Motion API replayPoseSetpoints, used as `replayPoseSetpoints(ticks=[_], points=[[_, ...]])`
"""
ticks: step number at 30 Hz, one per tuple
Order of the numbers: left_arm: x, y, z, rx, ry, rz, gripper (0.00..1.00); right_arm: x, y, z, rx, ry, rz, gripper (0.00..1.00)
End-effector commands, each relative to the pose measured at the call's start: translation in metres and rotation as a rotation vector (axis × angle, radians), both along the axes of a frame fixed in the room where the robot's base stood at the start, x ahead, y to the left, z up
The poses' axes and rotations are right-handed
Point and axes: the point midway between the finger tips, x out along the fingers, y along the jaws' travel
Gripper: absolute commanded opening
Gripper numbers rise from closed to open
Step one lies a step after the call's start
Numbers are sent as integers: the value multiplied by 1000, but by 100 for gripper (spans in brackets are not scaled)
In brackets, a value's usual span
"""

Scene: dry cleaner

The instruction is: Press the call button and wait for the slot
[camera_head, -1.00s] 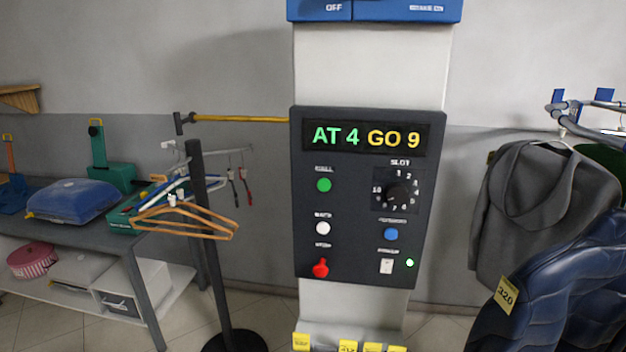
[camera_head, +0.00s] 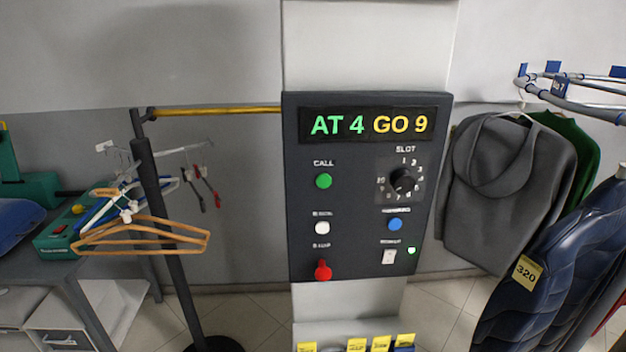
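The dark control panel (camera_head: 350,250) is mounted on a pale column straight ahead. Its display (camera_head: 368,125) reads "AT 4" in green and "GO 9" in yellow. The green button (camera_head: 323,181) under the label CALL is at the panel's upper left. The slot dial (camera_head: 402,180) is at the upper right, with numbers around it. Below are a white button (camera_head: 322,228), a blue button (camera_head: 395,224), a red knob (camera_head: 323,270) and a white switch (camera_head: 389,257) beside a lit green lamp (camera_head: 412,251). Neither of my grippers is in view.
A black stand (camera_head: 168,225) with wooden hangers (camera_head: 150,240) is left of the panel, near a grey table (camera_head: 50,268). At right, a grey hoodie (camera_head: 505,190) and a navy padded jacket (camera_head: 535,270) tagged 320 hang from a rail (camera_head: 575,100). Yellow tags (camera_head: 356,345) show below the panel.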

Motion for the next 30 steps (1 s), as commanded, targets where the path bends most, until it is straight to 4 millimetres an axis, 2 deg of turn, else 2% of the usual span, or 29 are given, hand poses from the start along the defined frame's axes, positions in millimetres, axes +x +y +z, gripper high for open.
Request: replayPoseSetpoints(ticks=[4, 19, 30], points=[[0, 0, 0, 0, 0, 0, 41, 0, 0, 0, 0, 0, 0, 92], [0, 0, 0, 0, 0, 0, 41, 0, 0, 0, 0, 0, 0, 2], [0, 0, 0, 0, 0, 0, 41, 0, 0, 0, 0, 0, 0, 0]])
